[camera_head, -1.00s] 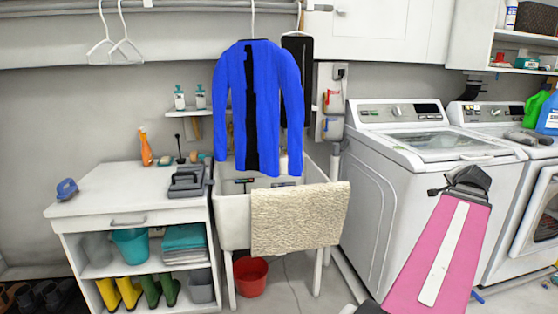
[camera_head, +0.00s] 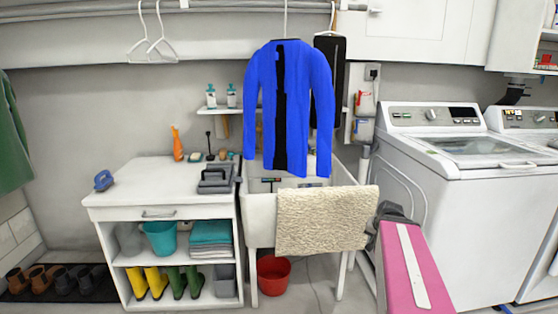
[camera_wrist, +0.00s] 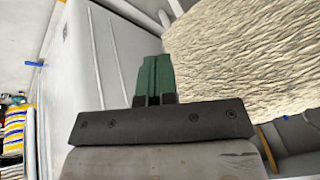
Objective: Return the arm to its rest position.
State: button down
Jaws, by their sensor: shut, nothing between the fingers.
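My arm (camera_head: 413,262), pink with a white stripe, rises from the bottom right of the head view. My gripper (camera_head: 388,210) is a dark shape at its far end, partly hidden by the arm and just right of the cream towel (camera_head: 325,220) on the sink. In the wrist view its green fingers (camera_wrist: 155,70) are together with nothing between them. The textured towel (camera_wrist: 240,55) fills the upper right there, and I cannot tell its distance from the fingers.
A white washer (camera_head: 455,210) stands to the right of my arm. The sink (camera_head: 262,215) is behind the towel, with a red bucket (camera_head: 273,275) below. A white cabinet (camera_head: 165,207) stands left. A blue jacket (camera_head: 290,105) hangs above the sink.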

jog(key=s+a+f+n+g, duration=0.2)
jog(key=a+f, duration=0.3)
jog(key=a, duration=0.3)
jog(key=s+a+f+n+g, duration=0.2)
jog(key=s+a+f, duration=0.3)
jog(key=a, duration=0.4)
jog(key=shift+f+n+g+h, duration=0.2)
jog(key=shift+n+g+h, duration=0.15)
jog(key=shift+n, duration=0.45)
